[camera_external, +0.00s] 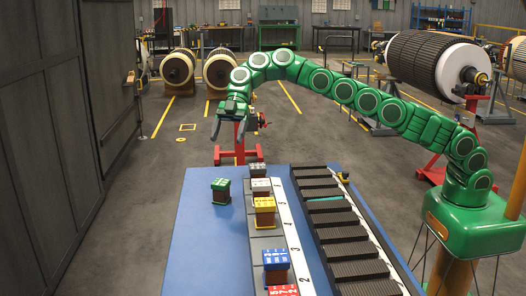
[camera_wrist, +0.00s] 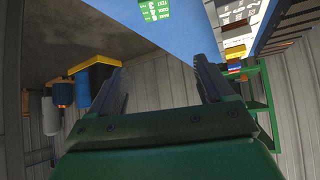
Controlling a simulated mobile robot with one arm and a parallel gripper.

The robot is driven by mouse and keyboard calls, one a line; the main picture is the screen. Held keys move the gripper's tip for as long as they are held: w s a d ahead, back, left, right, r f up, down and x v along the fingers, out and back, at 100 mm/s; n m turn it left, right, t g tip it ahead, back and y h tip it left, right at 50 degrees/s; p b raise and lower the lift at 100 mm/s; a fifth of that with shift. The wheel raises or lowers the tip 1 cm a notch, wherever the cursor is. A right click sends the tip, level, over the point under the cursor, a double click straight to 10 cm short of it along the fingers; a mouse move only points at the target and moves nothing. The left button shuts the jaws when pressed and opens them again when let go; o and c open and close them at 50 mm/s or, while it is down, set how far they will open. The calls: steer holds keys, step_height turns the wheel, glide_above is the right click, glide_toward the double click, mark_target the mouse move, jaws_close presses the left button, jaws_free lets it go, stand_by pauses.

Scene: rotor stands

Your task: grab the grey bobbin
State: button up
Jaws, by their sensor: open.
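Small brown-sided bobbins with coloured tops stand on the blue table. Two pale-topped ones are at the far end of the row: a greyish one (camera_external: 257,169) and a whiter one (camera_external: 261,186) just nearer; I cannot tell surely which is the grey bobbin. A pale top also shows in the wrist view (camera_wrist: 231,16). My gripper (camera_external: 227,131) is open and empty, raised in the air beyond the table's far edge, left of the row and pointing down. Its two fingers (camera_wrist: 160,88) are wide apart in the wrist view with nothing between them.
A green bobbin (camera_external: 220,191) stands apart, left of the row. Yellow (camera_external: 264,208), blue (camera_external: 276,263) and red (camera_external: 283,291) bobbins stand nearer along a numbered strip. A dark slotted rack (camera_external: 345,235) lies to the right. The blue table's left part (camera_external: 195,255) is clear.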

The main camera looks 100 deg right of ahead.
steer(key=shift+w+r+m+t, duration=1.4)
steer(key=shift+w+r+m, duration=0.3)
steer(key=shift+r+m, duration=0.7)
steer(key=s+a+f+m+t+h, duration=0.1)
steer(key=s+a+m+t+h, duration=0.3)
steer(key=s, duration=0.5)
steer(key=s+a+f+m+t+h, duration=0.1)
steer(key=s+a+m+t+h, duration=0.3)
steer(key=s, duration=0.5)
steer(key=g, duration=0.1)
glide_toward(251, 171)
steer(key=shift+w+d+f+m, duration=0.4)
steer(key=shift+w+d+f, duration=0.4)
steer(key=shift+d+f, duration=0.2)
steer(key=shift+x, duration=3.95)
steer(key=shift+d+r, duration=0.1)
steer(key=shift+d, duration=0.1)
